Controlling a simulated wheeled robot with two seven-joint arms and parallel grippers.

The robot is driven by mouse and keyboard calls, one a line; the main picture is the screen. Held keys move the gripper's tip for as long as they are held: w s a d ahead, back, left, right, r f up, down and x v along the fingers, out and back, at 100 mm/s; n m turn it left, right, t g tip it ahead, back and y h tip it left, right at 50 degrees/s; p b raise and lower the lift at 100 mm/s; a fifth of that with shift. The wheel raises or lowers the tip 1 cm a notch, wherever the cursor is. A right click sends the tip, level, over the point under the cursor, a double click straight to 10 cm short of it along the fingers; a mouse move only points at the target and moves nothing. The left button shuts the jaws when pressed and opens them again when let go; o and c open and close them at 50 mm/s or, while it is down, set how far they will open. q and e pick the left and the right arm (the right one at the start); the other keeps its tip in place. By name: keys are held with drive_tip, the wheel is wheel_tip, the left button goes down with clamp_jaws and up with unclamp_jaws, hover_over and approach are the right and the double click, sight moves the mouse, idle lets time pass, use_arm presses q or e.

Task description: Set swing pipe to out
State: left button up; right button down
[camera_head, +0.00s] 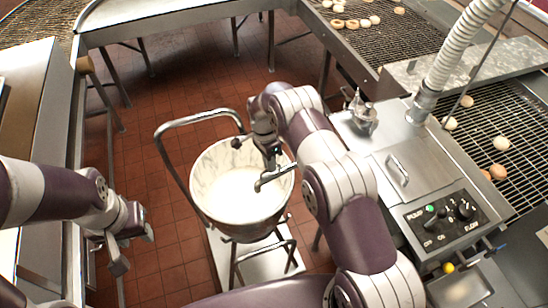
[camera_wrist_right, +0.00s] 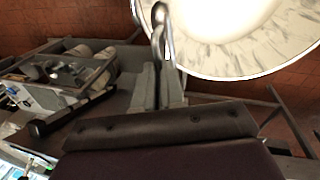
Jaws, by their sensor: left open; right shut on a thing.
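The swing pipe (camera_head: 272,178) is a thin bent metal tube. Its curved end is over the right part of a round bowl (camera_head: 207,166) of white glaze, which stands on a wheeled frame. My right gripper (camera_head: 271,158) reaches down over the bowl's right rim and is shut on the pipe. In the right wrist view the pipe (camera_wrist_right: 160,18) rises from between the closed fingers (camera_wrist_right: 158,88), beside the bowl's edge (camera_wrist_right: 181,66). The pipe's root is hidden behind my right arm. My left gripper (camera_head: 134,248) is open and empty at the lower left, apart from the bowl.
A mesh conveyor (camera_head: 490,125) with donuts runs at right. The cart's tube handle (camera_head: 168,150) stands left of the bowl. Red tile floor (camera_head: 150,185) is open at left.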

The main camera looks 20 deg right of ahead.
drive_tip(key=shift+w+a+r+m+p, duration=0.1)
drive_tip(key=shift+w+m+p, duration=0.2)
drive_tip(key=shift+w+p, duration=0.25)
drive_tip(key=shift+w, duration=0.1)
drive_tip(key=c, duration=1.3)
unclamp_jaws()
drive_tip(key=shift+o, duration=0.4)
